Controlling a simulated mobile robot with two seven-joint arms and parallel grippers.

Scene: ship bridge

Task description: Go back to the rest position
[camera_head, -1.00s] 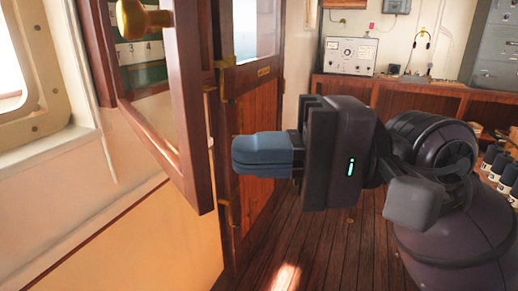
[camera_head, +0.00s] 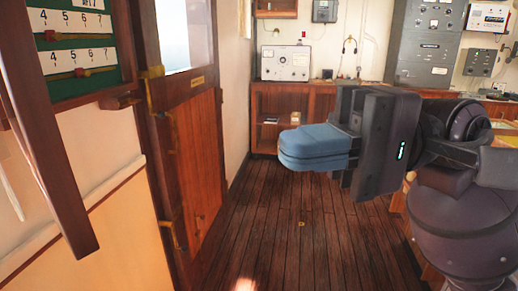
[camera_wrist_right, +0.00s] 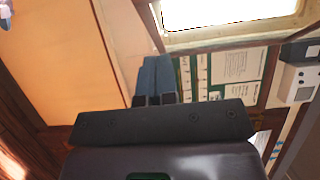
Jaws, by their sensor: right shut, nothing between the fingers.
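My right gripper (camera_head: 300,150) is in the middle of the head view, its blue fingers pointing left. The fingers are together with nothing between them. It is in the air in front of the wooden floor, apart from the door and the cabinet. In the right wrist view its blue fingers (camera_wrist_right: 153,82) are side by side, with a wall panel and a window beyond. My left gripper is not in view.
An open wooden-framed cabinet door (camera_head: 45,140) hangs at the left beside a green board with number scales (camera_head: 75,40). A wooden door (camera_head: 190,150) stands behind it. A wooden counter (camera_head: 262,100) runs along the back wall.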

